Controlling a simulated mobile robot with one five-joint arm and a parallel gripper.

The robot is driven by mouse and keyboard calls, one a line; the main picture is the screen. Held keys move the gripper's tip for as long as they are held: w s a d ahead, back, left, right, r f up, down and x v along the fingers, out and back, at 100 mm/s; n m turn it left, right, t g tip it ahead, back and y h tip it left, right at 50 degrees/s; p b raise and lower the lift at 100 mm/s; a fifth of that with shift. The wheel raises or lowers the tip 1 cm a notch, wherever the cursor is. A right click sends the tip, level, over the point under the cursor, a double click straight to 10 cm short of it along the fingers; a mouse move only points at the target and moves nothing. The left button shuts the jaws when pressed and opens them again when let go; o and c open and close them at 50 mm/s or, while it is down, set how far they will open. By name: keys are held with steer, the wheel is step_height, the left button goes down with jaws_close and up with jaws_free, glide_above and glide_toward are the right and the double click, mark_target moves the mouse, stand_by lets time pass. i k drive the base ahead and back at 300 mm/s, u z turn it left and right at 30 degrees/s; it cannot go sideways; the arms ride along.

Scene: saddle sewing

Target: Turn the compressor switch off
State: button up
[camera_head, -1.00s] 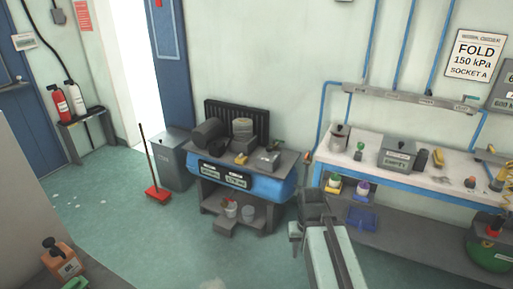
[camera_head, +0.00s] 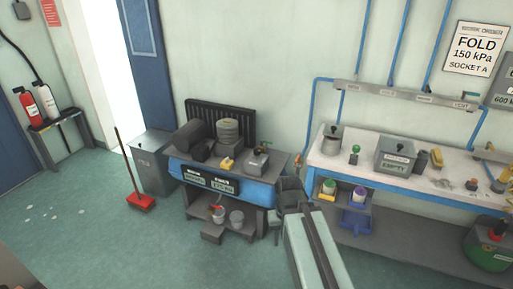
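The compressor is a blue tank (camera_head: 258,193) with a dark motor block (camera_head: 190,137) and a stacked pale cylinder (camera_head: 229,132) on top, before a black ribbed panel (camera_head: 210,112). A small yellow part (camera_head: 227,163) and a grey box (camera_head: 257,162) with a dark knob sit on its top right. Which of these is the switch, and its position, I cannot tell. My gripper (camera_head: 290,186) is a dark shape at the end of my arm, in front of the compressor's right end in the picture. Its fingers are too small and dark to read.
A pale workbench (camera_head: 340,158) with a lidded pot (camera_head: 331,139) and a grey box (camera_head: 396,157) stands at right. A grey bin (camera_head: 152,165) and red dustpan (camera_head: 141,201) stand left of the compressor.

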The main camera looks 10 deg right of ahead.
mark_target(256, 152)
steer(key=u, duration=0.45)
steer(key=i, duration=2.1)
steer(key=z, duration=0.85)
